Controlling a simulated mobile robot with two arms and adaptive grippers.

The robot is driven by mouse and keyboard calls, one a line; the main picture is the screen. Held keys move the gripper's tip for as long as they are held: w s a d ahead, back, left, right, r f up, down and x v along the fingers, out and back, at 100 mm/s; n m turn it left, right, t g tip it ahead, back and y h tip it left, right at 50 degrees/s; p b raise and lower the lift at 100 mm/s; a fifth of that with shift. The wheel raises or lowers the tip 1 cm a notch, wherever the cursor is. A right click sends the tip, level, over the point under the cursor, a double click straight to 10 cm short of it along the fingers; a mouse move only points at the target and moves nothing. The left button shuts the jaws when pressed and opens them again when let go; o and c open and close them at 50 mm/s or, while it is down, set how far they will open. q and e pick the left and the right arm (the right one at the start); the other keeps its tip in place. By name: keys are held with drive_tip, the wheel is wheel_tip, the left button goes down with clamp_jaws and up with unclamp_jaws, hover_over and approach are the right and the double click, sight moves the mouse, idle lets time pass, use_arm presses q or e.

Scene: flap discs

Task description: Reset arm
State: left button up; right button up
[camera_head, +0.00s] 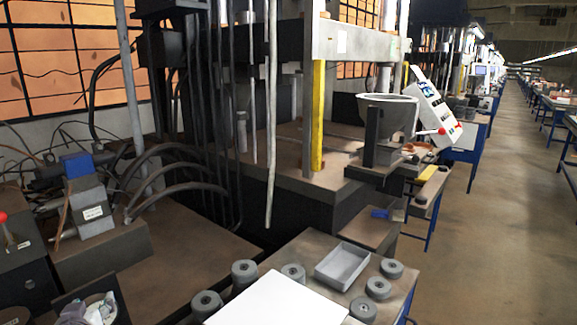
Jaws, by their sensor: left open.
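Several grey flap-disc stacks, round with a hole in the middle, stand on the brown table (305,252) at the bottom centre. One disc stack (206,304) is at the left edge, one (244,272) is behind it, and another (378,287) is on the right. An empty grey tray (342,266) sits between the stacks. A flat white plate or sheet (275,302) lies at the table's front, cut off by the picture's lower edge. I cannot make out either of my grippers in the head view.
A machine with a yellow-edged post (318,115) and a grey bowl (388,113) stands behind the table. Cables and a blue-topped grey unit (91,205) crowd the left. An open black box (118,289) is at bottom left. The aisle floor (500,215) on the right is clear.

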use_arm(q)
drive_tip(key=s+d+f+m+g+h, duration=0.4)
drive_tip(key=s+d+f, duration=0.7)
drive_tip(key=s+f, duration=0.1)
drive_tip(key=s+d+f+m+g+h, duration=0.1)
drive_tip(key=s+d+f+g, duration=0.3)
drive_tip(key=s, duration=0.5)
drive_tip(key=s+d+f+m+g+h, duration=0.1)
drive_tip(key=s+d+f+m+g, duration=0.15)
drive_tip(key=s+d, duration=0.45)
wheel_tip(320, 180, down, 25)
drive_tip(key=s+a, duration=0.1)
drive_tip(key=s+a+f+g, duration=0.1)
drive_tip(key=s+f, duration=0.7)
drive_tip(key=f, duration=0.1)
drive_tip(key=s+a+f, duration=0.2)
drive_tip(key=s+f, duration=0.7)
drive_tip(key=shift+s+a+g, duration=0.25)
drive_tip(key=shift+s+g, duration=0.05)
drive_tip(key=shift+g, duration=0.05)
